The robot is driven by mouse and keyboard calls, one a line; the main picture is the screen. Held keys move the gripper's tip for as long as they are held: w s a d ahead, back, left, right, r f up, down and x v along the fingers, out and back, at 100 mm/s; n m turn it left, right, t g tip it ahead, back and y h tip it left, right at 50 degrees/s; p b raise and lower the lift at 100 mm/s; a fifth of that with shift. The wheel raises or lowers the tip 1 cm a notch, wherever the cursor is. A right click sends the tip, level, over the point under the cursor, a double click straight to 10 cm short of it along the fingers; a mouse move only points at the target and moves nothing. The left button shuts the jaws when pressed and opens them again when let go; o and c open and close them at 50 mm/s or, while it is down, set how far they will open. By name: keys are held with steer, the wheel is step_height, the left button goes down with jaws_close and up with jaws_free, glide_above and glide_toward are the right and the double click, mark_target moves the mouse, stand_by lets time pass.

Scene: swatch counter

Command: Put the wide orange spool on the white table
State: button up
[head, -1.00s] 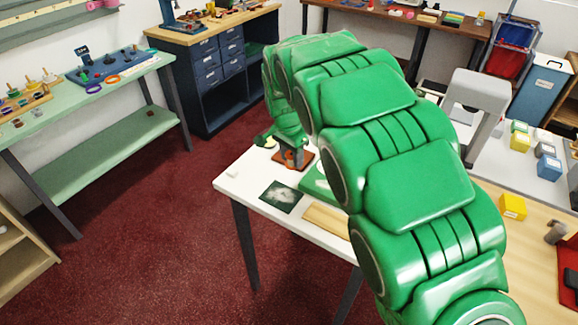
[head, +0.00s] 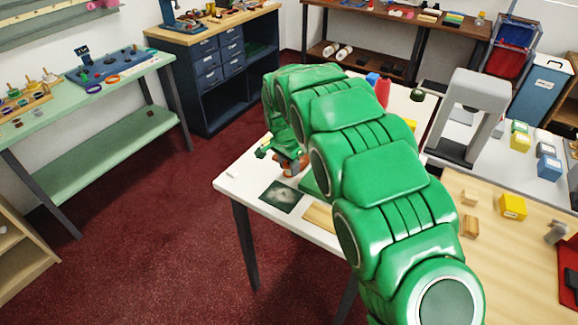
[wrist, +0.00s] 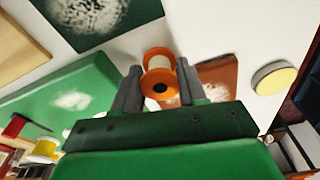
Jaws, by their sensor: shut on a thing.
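The wide orange spool (wrist: 160,77), with orange flanges and a pale white core, sits between the two fingers of my gripper (wrist: 159,88) in the wrist view. The fingers are shut on it from both sides. The white table (wrist: 205,25) lies beyond and beneath it; whether the spool touches the top I cannot tell. In the head view, my gripper (head: 289,163) is over the far left part of the white table (head: 238,187), and my green arm hides much of the table.
A dark green patterned square (head: 281,196) and a wooden board (head: 319,216) lie on the white table. In the wrist view, a red-brown square (wrist: 218,76) and a yellow-topped round thing (wrist: 273,78) are close right of the fingers. A green mat (wrist: 70,95) lies left.

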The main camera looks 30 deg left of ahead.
mark_target(286, 166)
steer(key=shift+f, duration=0.25)
steer(key=shift+f, duration=0.1)
steer(key=o, duration=0.8)
steer(key=r, duration=0.4)
steer(key=s+r, duration=0.1)
steer(key=r, duration=0.7)
steer(key=shift+s+a+r, duration=0.1)
steer(key=shift+s+a, duration=0.05)
steer(key=shift+s, duration=0.1)
